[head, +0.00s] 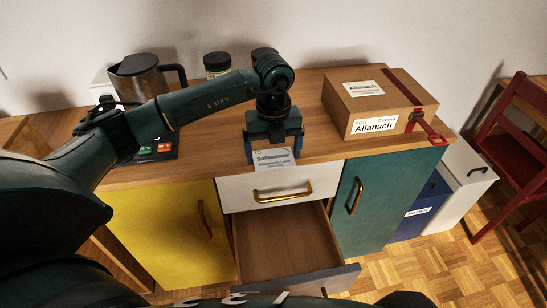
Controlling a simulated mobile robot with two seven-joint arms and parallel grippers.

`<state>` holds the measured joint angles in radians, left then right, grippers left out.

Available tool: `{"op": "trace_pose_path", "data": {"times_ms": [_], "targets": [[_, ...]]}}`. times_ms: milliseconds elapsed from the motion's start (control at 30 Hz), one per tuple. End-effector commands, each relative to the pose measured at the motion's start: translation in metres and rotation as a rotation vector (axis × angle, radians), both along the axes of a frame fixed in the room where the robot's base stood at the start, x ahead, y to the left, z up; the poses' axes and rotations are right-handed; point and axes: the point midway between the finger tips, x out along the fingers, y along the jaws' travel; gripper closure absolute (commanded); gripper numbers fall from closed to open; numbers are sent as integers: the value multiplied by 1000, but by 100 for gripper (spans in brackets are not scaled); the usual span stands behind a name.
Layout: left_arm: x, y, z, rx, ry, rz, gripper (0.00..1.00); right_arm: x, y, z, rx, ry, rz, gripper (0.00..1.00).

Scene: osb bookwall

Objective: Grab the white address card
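The white address card (274,161) has printed lines of text and lies at the front edge of the wooden counter, its lower part reaching over the edge in front of the white drawer. My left gripper (273,150) points down over the card. Its two blue fingers stand apart, one on each side of the card, and look open. I cannot tell whether they touch the card. The gripper body hides the counter behind the card. My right gripper is not in view.
A metal jug (140,80) and dark jars (217,64) stand at the back. An open, empty drawer (285,248) juts out below.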

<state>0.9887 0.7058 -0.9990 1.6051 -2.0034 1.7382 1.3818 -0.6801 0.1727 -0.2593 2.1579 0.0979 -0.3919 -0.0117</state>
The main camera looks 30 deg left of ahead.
Motion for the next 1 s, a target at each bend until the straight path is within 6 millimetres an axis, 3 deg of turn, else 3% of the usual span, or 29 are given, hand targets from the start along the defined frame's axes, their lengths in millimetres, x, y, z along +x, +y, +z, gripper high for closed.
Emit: {"op": "trace_pose_path", "data": {"times_ms": [300, 567, 667, 1000], "targets": [[0, 0, 0, 0, 0, 0, 36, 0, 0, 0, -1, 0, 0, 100], [0, 0, 4, -1, -1, 0, 36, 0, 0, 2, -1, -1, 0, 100], [1, 0, 16, -2, -3, 0, 36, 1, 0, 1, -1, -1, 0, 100], [1, 0, 82, -1, -3, 0, 36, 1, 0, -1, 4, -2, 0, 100]]}}
